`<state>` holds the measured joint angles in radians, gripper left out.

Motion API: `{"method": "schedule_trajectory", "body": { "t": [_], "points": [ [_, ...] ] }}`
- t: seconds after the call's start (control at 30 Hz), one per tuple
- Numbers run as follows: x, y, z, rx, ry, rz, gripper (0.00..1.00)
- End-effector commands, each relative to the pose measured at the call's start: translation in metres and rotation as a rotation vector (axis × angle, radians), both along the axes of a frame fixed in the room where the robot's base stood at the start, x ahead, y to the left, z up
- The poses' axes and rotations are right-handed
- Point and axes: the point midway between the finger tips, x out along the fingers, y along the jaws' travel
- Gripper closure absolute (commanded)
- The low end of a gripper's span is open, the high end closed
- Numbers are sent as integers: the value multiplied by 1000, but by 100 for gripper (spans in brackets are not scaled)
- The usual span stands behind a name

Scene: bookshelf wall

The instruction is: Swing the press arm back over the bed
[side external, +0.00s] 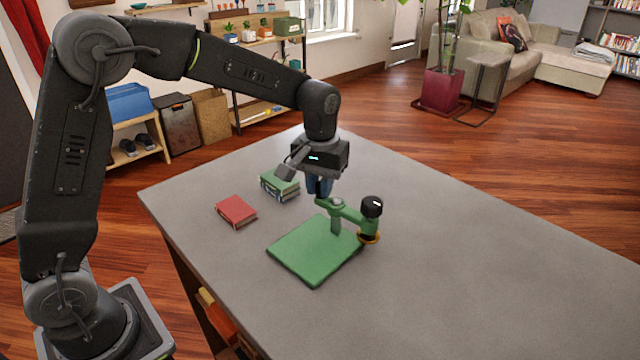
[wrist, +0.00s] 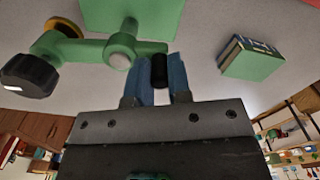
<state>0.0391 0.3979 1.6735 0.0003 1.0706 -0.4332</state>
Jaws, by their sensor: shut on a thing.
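The green press bed (side external: 312,252) lies flat on the table, and its corner shows at the top of the wrist view (wrist: 150,14). A post at its far edge carries the green press arm (side external: 348,212). The arm's head, with a black cap (side external: 372,206) and a gold ring (side external: 369,239) below, stands beside the bed's right edge, not over its middle. My gripper (side external: 319,188) is above the far side of the press. In the wrist view its blue fingers (wrist: 163,76) are shut on the black handle (wrist: 159,70) at the arm's other end.
A red book (side external: 236,211) lies left of the bed. A stack of green books (side external: 280,185) stands behind it, close to my gripper's left; it also shows in the wrist view (wrist: 250,60). The grey table (side external: 470,260) is clear to the right and in front.

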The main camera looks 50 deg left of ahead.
Motion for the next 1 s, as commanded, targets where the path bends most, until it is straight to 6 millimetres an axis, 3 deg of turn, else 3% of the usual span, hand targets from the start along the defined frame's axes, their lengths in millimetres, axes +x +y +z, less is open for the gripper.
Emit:
{"method": "schedule_trajectory", "body": {
  "t": [0.47, 1.0],
  "points": [
    [3, 0, 1, -1, 0, -72, 100],
    [21, -3, 1, 0, -2, -527, 100]
  ]
}}
